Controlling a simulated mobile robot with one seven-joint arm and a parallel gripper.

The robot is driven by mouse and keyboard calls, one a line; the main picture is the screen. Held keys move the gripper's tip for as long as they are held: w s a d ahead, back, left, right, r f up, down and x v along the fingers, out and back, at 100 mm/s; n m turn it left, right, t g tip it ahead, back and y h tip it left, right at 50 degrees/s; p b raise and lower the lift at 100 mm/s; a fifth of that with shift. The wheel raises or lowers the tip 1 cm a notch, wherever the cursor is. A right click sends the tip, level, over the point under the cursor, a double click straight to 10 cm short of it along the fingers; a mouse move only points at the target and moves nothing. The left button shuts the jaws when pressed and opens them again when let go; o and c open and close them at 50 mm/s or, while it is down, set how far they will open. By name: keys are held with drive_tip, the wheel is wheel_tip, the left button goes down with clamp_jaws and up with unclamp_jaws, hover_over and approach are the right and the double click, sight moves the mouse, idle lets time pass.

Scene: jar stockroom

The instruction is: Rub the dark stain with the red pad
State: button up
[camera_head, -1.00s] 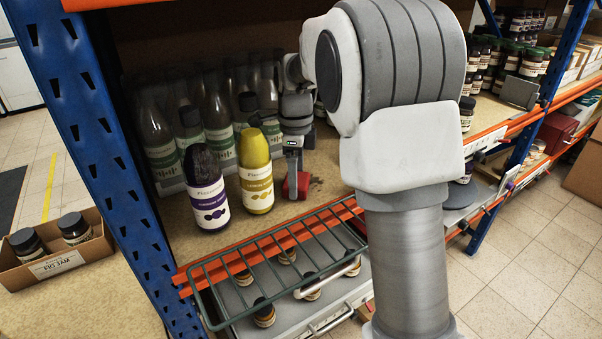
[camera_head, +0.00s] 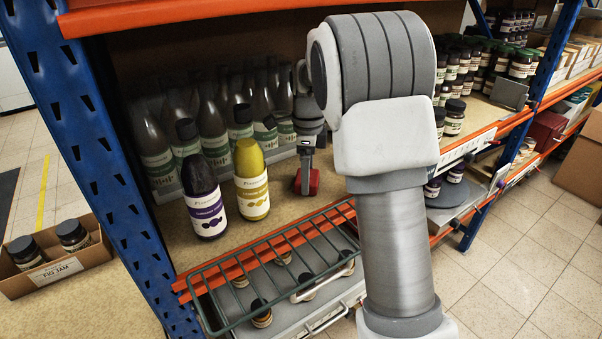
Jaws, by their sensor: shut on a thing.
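The red pad (camera_head: 313,183) is in my gripper (camera_head: 305,180), low over the wooden shelf board (camera_head: 275,208), to the right of the yellow bottle. My gripper is shut on the pad. The pad looks down at the board, but I cannot tell whether it touches it. I cannot make out the dark stain; the pad, my arm or the shade may hide it.
A purple bottle (camera_head: 204,195) and a yellow bottle (camera_head: 252,180) stand just left of the pad. Several dark bottles (camera_head: 155,150) stand behind. A green wire rack (camera_head: 270,262) juts out below the orange beam (camera_head: 240,262). Jars (camera_head: 452,117) stand to the right.

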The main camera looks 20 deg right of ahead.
sight(288, 194)
drive_tip(key=shift+w+d+p, duration=0.15)
drive_tip(key=shift+d+p, duration=0.1)
drive_tip(key=shift+d, duration=0.25)
drive_tip(key=shift+w+d+p, duration=0.15)
drive_tip(key=shift+d+p, duration=0.05)
drive_tip(key=shift+d, duration=0.3)
drive_tip(key=shift+s+a+f, duration=0.1)
drive_tip(key=shift+s+a, duration=0.3)
drive_tip(key=shift+a, duration=0.8)
drive_tip(key=shift+s+a+r, duration=0.1)
drive_tip(key=shift+s+a, duration=0.25)
drive_tip(key=shift+a, duration=0.8)
drive_tip(key=shift+s+a+f, duration=0.1)
drive_tip(key=shift+s+a, duration=0.3)
drive_tip(key=shift+a, duration=0.8)
drive_tip(key=shift+p, duration=0.4)
